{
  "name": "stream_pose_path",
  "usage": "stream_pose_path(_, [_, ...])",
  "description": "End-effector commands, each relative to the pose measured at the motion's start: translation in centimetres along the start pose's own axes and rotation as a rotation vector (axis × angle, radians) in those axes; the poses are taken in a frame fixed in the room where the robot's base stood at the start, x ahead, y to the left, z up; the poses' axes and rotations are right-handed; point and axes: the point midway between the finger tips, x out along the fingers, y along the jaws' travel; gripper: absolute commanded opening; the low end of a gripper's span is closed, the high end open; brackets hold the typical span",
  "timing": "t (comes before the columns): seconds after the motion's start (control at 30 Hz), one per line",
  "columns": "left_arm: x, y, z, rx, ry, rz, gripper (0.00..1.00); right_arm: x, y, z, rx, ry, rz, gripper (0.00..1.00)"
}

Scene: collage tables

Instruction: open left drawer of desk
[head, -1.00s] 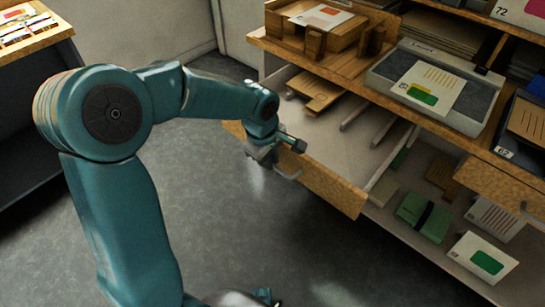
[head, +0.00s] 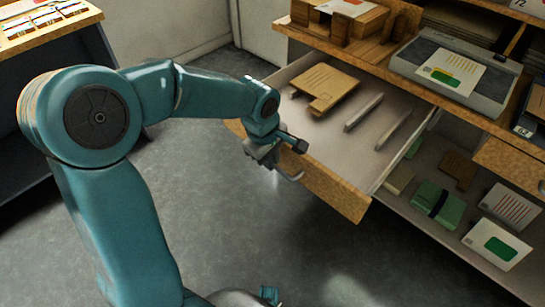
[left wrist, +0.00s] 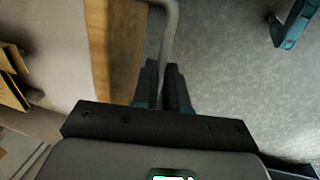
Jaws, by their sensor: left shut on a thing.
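The left drawer (head: 335,185) of the desk (head: 445,98) is pulled well out, its wooden front facing the floor space. My left gripper (head: 285,165) is at the outer side of the drawer front, shut on the grey handle (head: 292,176). In the left wrist view the handle (left wrist: 170,35) runs down between the two dark fingers (left wrist: 163,85). The drawer front (left wrist: 112,50) shows beside it. My right gripper is not in view.
A scale-like grey device (head: 456,76) with a paper stands on the desk top. The lower shelf holds a green bundle (head: 438,204) and a white envelope (head: 497,242). Another table (head: 50,25) is at the far left. The grey floor before the drawer is clear.

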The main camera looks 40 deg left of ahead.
Motion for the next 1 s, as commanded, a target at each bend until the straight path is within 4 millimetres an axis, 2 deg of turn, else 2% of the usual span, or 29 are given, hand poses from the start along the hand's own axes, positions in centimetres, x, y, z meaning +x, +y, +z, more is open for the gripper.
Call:
stream_pose_path(0.63, [0.08, -0.22, -0.05, 0.000, 0.001, -0.011, 0.00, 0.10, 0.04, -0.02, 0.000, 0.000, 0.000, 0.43])
stream_pose_path(0.7, [0.09, -0.26, -0.05, 0.000, 0.001, -0.011, 0.29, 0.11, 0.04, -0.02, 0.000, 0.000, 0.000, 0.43])
stream_pose_path(0.73, [0.08, -0.25, -0.04, 0.000, 0.001, -0.010, 0.38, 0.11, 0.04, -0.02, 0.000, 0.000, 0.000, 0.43])
stream_pose_path(1.0, [0.01, -0.25, -0.03, 0.000, 0.001, -0.005, 0.38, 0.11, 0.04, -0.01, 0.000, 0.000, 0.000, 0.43])
